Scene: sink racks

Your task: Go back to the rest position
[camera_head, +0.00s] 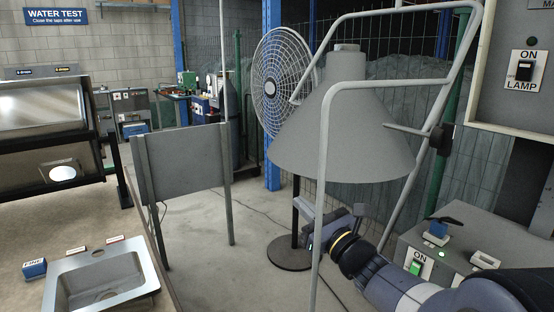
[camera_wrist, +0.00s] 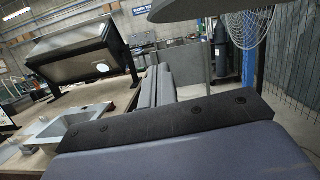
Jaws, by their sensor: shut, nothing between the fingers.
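My gripper (camera_head: 312,232) is in the lower middle of the head view, at the end of my dark arm, which comes in from the lower right. It is in the air, partly behind a light grey tube frame. In the wrist view its two grey fingers (camera_wrist: 156,88) lie side by side, shut, with nothing between them. They point toward the gap between the sink bench and the fan. I see no mark of a rest position in either view.
A grey lamp shade (camera_head: 345,130) hangs inside the tube frame (camera_head: 323,180), close above my arm. A switch box (camera_head: 460,245) is at the right. A sink (camera_head: 100,285) and a tilted metal box (camera_head: 45,115) are at the left. A grey panel (camera_head: 185,165) stands mid-floor.

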